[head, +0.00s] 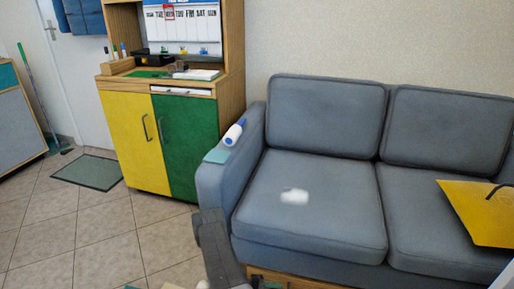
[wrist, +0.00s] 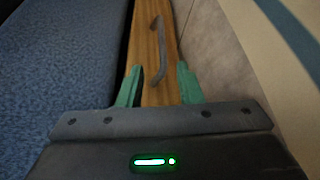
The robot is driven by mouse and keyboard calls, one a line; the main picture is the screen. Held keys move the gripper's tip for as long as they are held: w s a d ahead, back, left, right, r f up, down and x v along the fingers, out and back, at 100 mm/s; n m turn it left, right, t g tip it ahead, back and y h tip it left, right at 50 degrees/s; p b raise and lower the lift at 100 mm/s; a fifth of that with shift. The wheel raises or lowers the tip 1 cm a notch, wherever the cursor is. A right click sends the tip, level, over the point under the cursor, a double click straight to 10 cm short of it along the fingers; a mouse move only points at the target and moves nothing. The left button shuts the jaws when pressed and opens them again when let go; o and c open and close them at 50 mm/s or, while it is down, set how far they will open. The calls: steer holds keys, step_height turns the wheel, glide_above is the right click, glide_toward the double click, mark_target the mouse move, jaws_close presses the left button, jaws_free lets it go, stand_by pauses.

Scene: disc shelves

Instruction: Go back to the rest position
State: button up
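My gripper (wrist: 159,84) shows in the wrist view with its two green fingers apart and nothing between the tips. Beyond the fingers is a wooden front (wrist: 146,35) with a grey curved handle (wrist: 160,50). The handle appears beyond the fingertips; I cannot tell the exact gap. In the head view, a dark link of my arm reaches up from the bottom edge in front of the sofa (head: 310,190). The fingers cannot be made out clearly there.
A blue-and-white bottle (head: 234,132) lies on the sofa's left armrest. A white item (head: 294,196) and a yellow bag-like item (head: 478,212) are on the seats. A cabinet with yellow (head: 130,140) and green doors stands left. Tiled floor (head: 95,240) is open at lower left.

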steer(key=b+x, duration=0.2)
steer(key=x, duration=0.9)
steer(key=shift+s+d+b, duration=0.15)
steer(key=shift+d+b, duration=0.1)
steer(key=shift+b, duration=0.1)
steer(key=shift+a, duration=0.1)
